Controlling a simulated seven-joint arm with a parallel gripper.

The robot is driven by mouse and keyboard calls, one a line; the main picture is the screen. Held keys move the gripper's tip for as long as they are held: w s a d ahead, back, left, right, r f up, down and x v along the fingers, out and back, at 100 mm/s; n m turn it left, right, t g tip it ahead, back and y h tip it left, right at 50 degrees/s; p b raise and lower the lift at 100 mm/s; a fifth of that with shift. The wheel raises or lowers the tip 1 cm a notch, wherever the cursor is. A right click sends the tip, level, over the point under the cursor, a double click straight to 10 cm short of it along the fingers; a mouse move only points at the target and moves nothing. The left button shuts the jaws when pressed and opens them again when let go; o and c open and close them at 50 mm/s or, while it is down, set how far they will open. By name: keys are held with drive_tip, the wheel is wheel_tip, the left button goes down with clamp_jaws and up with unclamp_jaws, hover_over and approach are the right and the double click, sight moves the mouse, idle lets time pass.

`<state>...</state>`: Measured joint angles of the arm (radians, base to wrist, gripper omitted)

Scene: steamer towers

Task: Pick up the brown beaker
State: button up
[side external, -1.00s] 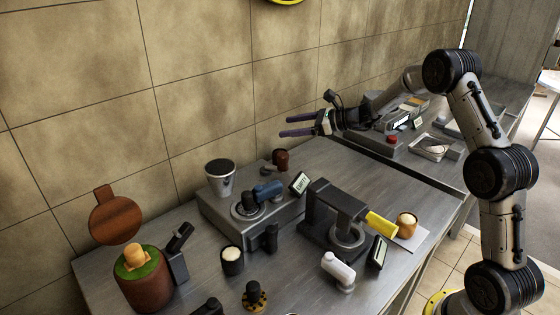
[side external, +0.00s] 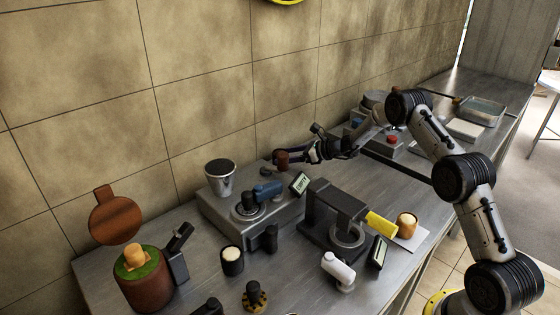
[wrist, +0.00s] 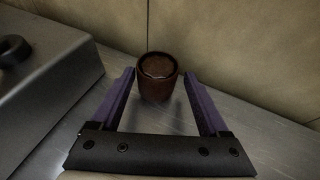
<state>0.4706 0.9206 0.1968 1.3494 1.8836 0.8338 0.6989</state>
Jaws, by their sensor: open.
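The brown beaker (wrist: 157,78) stands upright on the steel counter near the tiled wall, with its open top showing in the wrist view. In the side view the beaker (side external: 282,161) is small, behind the grey machine. My gripper (wrist: 156,80) is open, its two purple fingers on either side of the beaker, with a gap visible at each side. In the side view my gripper (side external: 289,157) is low at the beaker, and part of the fingers is hard to make out there.
A grey machine (side external: 240,216) with a metal cup (side external: 220,178) stands beside the beaker, close on the left in the wrist view. The tiled wall (wrist: 245,45) is close behind. A small card (side external: 299,184) stands on the machine's near corner.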

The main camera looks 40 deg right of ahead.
sight(274, 157)
drive_tip(key=x, duration=0.5)
drive_tip(key=shift+a, duration=0.2)
clamp_jaws()
